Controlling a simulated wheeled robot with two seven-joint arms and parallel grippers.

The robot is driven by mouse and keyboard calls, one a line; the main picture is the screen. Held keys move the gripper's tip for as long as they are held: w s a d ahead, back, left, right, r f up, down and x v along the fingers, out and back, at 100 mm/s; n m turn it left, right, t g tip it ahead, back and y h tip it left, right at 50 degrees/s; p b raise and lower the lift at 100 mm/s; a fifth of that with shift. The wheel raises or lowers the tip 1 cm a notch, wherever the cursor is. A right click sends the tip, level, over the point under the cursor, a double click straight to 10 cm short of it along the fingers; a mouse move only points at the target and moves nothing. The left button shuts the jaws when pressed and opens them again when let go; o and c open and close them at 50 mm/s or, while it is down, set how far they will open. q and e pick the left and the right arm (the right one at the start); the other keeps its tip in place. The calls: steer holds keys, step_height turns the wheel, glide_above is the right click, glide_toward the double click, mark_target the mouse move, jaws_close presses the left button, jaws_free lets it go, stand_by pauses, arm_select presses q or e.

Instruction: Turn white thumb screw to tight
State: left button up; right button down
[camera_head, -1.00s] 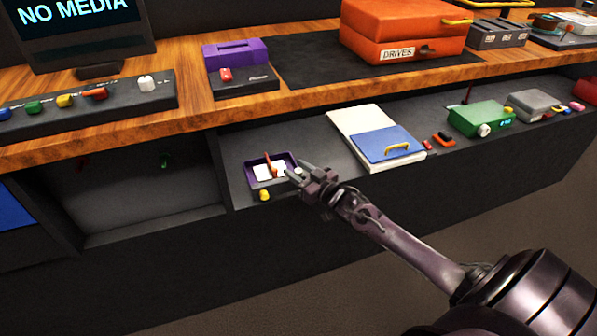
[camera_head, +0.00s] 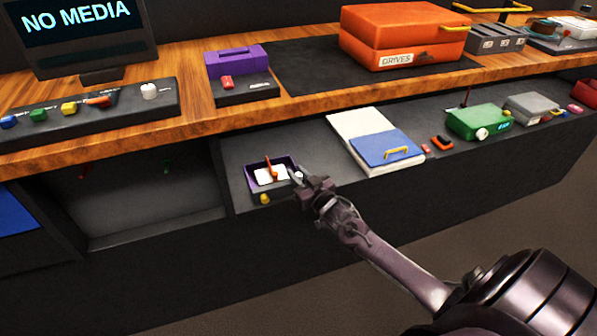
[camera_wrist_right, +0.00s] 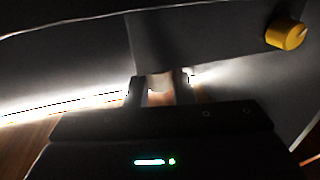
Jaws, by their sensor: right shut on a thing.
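A small white thumb screw (camera_head: 297,175) sits at the right side of a purple-rimmed tray (camera_head: 250,178) on the lower shelf. My right gripper (camera_head: 303,181) reaches it from the right and is shut on it. In the right wrist view, a pale shape (camera_wrist_right: 160,82) shows between the two fingers of my right gripper (camera_wrist_right: 158,91); glare and shadow hide its detail and any mark of its turn angle. My left gripper is not in view.
A yellow knob (camera_head: 264,199) sits at the tray's front and shows in the wrist view (camera_wrist_right: 286,34). An orange-red lever (camera_head: 271,168) stands in the tray. A blue folder (camera_head: 375,149) lies to the right. The wooden counter edge (camera_head: 330,99) overhangs behind.

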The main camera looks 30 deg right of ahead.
steer(key=m+h+p, duration=0.1)
steer(key=m+h, duration=0.2)
steer(key=h, duration=0.1)
steer(key=shift+a+g, duration=0.1)
steer(key=shift+g, duration=0.2)
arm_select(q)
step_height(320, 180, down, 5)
arm_select(e)
steer(key=shift+m+h, duration=0.4)
steer(key=shift+h, duration=0.5)
steer(key=shift+m+g+h, duration=0.4)
steer(key=shift+h, duration=0.2)
steer(key=m+g+h+b, duration=0.3)
steer(key=m+h, duration=0.1)
steer(key=h, duration=0.1)
steer(key=shift+f, duration=0.1)
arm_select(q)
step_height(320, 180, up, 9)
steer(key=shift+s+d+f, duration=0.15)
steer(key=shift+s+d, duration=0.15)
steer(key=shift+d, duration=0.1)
arm_select(e)
steer(key=shift+m+g+h, duration=0.3)
steer(key=shift+g+h, duration=0.2)
steer(key=c, duration=1.3)
jaws_free()
steer(key=shift+s, duration=0.1)
